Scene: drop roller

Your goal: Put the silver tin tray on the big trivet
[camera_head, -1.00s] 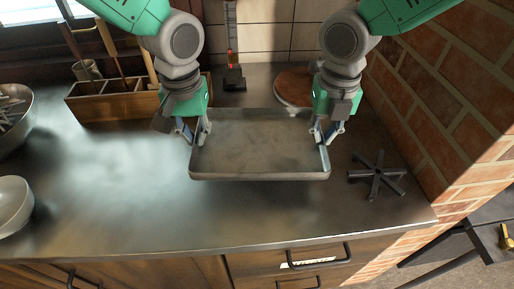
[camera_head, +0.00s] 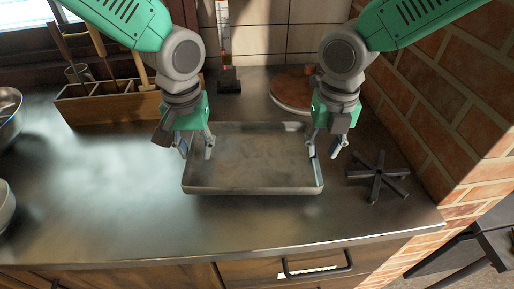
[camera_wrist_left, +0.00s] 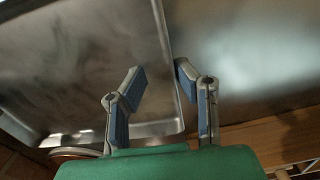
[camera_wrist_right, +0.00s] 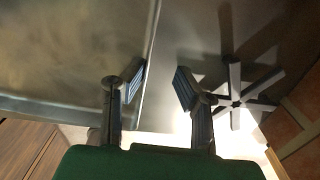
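The silver tin tray (camera_head: 252,190) lies level on the metal counter, left of the black star-shaped trivet (camera_head: 377,178) and apart from it. I cannot tell if this is the big one; no other star-shaped trivet shows. My left gripper (camera_head: 195,150) is at the tray's left wall, its fingers apart with the rim (camera_wrist_left: 168,45) between them. My right gripper (camera_head: 324,148) straddles the right wall in the same way, fingers apart around the rim (camera_wrist_right: 153,40). The trivet also shows in the right wrist view (camera_wrist_right: 238,98), right of the fingers. Nothing lies in the tray.
A round wooden board (camera_head: 290,92) lies behind the tray's right side. A wooden box (camera_head: 110,106) with utensils stands at the back left. Bowls (camera_head: 8,118) are at the left edge. A brick wall (camera_head: 440,110) bounds the right. The counter left of the tray is clear.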

